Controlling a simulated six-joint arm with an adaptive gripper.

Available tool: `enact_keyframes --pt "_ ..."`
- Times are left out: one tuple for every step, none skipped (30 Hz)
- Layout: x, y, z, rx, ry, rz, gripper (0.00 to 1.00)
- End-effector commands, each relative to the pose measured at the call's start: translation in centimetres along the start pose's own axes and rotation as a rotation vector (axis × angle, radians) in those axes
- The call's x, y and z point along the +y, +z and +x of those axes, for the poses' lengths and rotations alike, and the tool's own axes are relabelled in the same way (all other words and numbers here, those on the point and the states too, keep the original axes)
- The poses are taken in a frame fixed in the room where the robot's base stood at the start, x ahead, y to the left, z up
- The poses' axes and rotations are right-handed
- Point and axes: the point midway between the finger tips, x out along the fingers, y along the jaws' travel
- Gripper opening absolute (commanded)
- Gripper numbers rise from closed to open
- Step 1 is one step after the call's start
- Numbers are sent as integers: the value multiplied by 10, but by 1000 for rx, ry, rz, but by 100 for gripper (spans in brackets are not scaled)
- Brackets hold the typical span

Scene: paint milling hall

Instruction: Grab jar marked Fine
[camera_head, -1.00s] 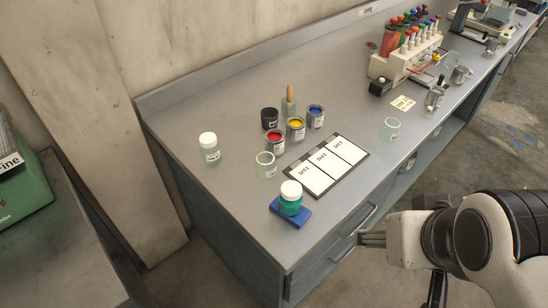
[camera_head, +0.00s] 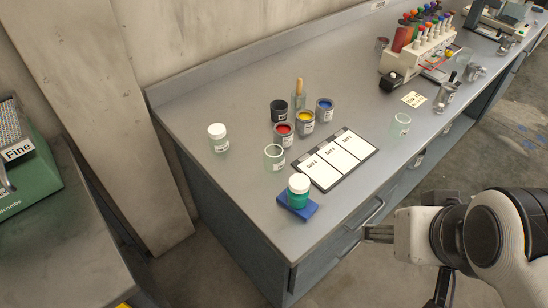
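A clear glass jar with a white lid (camera_head: 218,139) stands upright on the left part of the grey bench; its small label is too small to read. A green-filled jar with a white lid (camera_head: 298,190) stands on a blue block (camera_head: 285,199) near the front edge. My gripper (camera_head: 368,234) is off the bench's front edge, right of the green jar and apart from every jar. Its fingers are seen side-on, so their opening is unclear.
Open glass jars (camera_head: 274,158) (camera_head: 400,125), red (camera_head: 283,134), yellow (camera_head: 305,123) and blue (camera_head: 324,110) paint cans, a black cup (camera_head: 279,111) and a card board (camera_head: 371,150) occupy the bench (camera_head: 234,91). A rack of colourful bottles (camera_head: 412,62) stands farther right. Bench space around the white-lidded jar is clear.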

Motion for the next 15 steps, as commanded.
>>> enact_keyframes --pt "0 0 0 0 0 0 57" --pt "0 0 0 0 0 0 57" --pt "0 0 0 0 0 0 57" --pt "0 0 0 0 0 0 57" --pt "0 0 0 0 0 0 57" --pt "0 0 0 0 0 0 57" --pt "0 0 0 1 -1 0 57" --pt "-1 -1 0 1 -2 -1 57" --pt "-2 -2 1 2 -5 -1 57" --pt "-3 -3 1 4 -8 -2 57" --pt "-4 -5 2 7 -13 -3 57" --pt "-7 -8 3 11 -21 -5 57" --pt "-9 -11 4 15 -27 -6 57" --pt "-12 -14 5 19 -35 -8 57" --pt "-16 -20 7 28 -47 -10 57"
